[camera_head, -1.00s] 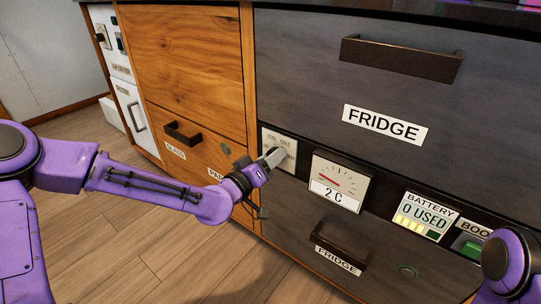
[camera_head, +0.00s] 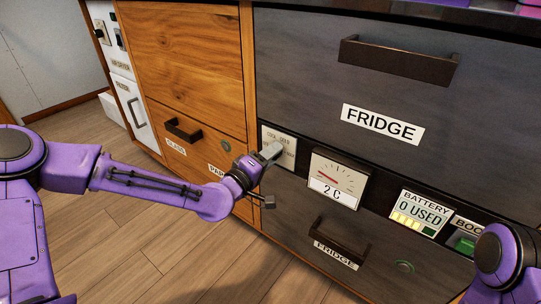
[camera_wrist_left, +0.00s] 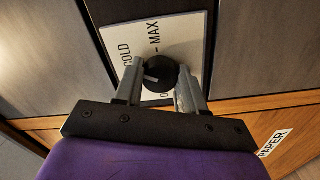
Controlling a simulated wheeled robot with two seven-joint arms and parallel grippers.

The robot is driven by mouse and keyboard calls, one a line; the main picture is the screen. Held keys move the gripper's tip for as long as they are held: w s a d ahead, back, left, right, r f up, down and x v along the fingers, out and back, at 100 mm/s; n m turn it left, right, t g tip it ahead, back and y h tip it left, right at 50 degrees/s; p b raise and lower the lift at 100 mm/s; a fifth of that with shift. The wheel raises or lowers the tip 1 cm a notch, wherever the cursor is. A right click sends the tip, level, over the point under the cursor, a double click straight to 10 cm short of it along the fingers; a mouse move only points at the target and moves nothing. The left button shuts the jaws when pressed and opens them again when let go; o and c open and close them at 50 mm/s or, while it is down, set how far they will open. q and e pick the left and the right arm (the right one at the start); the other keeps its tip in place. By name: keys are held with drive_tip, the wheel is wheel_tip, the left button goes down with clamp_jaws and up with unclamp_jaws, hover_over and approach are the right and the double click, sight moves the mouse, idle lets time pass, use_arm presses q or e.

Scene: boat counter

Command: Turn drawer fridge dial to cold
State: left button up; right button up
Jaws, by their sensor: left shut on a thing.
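The fridge dial is a round black knob (camera_wrist_left: 160,72) on a white plate marked COLD and MAX, with a third label partly hidden. The plate (camera_head: 290,146) also shows in the head view, left of the gauge. My left gripper (camera_head: 272,153) is at the plate. In the left wrist view its two fingers (camera_wrist_left: 159,78) are on either side of the knob, shut on it. A light pointer mark on the knob points toward the plate's left side, below the word COLD. My right gripper is out of view.
A gauge (camera_head: 337,180) reading 2 C is right of the dial. A fridge drawer with a handle (camera_head: 400,60) is above and a lower handle (camera_head: 340,238) below. A battery display (camera_head: 421,215) is further right. Wooden drawers (camera_head: 185,60) stand left.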

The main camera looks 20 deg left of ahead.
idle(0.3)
use_arm(q)
drive_tip(key=o, duration=1.1)
drive_tip(key=shift+c, duration=0.2)
drive_tip(key=p+v, duration=0.3)
drive_tip(key=v, duration=0.7)
drive_tip(key=shift+s+p, duration=0.25)
drive_tip(key=shift+p, duration=0.1)
drive_tip(key=shift+a, duration=0.1)
